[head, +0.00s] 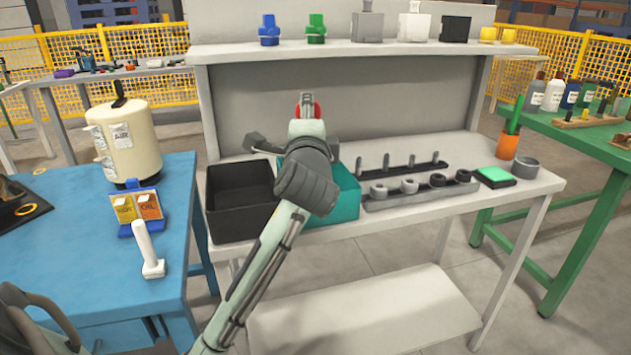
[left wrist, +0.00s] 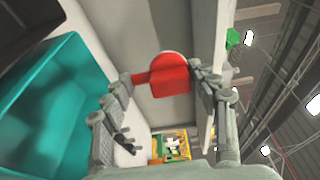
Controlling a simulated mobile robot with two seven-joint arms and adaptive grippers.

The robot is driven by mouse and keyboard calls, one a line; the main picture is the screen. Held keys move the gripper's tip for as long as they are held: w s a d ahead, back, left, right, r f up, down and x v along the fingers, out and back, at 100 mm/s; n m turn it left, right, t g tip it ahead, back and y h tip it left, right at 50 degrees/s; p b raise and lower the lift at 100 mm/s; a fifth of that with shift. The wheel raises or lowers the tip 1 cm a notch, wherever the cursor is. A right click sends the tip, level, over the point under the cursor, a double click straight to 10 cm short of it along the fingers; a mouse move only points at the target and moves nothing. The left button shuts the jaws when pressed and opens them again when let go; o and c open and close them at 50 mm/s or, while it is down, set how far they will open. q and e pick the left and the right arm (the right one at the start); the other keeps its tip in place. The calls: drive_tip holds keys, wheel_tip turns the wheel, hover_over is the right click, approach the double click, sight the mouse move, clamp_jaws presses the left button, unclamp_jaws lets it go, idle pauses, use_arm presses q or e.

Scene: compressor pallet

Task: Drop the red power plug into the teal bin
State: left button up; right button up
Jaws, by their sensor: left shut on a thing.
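My left gripper (head: 306,104) is raised in front of the white workbench's back panel, above the bins. It is shut on the red power plug (left wrist: 172,80), which sits between its two fingers in the left wrist view (left wrist: 165,82). In the head view only a little red of the plug (head: 317,111) shows behind the fingers. The teal bin (head: 335,210) stands on the bench, partly hidden by my left wrist and forearm. It also shows at the left of the left wrist view (left wrist: 55,105), apart from the plug. My right gripper is not in view.
A black bin (head: 238,225) stands directly left of the teal bin. Grey racks with posts and rings (head: 420,190) lie to its right. The upper shelf (head: 370,46) holds several valves and boxes. A blue table (head: 110,255) is at left, a green table (head: 575,135) at right.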

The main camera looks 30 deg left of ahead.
use_arm(q)
drive_tip(key=shift+w+a, duration=0.1)
drive_tip(key=shift+w, duration=0.05)
drive_tip(key=shift+f, duration=0.55)
wheel_tip(320, 180, down, 5)
drive_tip(key=shift+r, duration=0.15)
drive_tip(key=o, duration=1.5)
drive_tip(key=shift+o, duration=1.3)
wheel_tip(320, 180, up, 10)
drive_tip(key=shift+r, duration=0.1)
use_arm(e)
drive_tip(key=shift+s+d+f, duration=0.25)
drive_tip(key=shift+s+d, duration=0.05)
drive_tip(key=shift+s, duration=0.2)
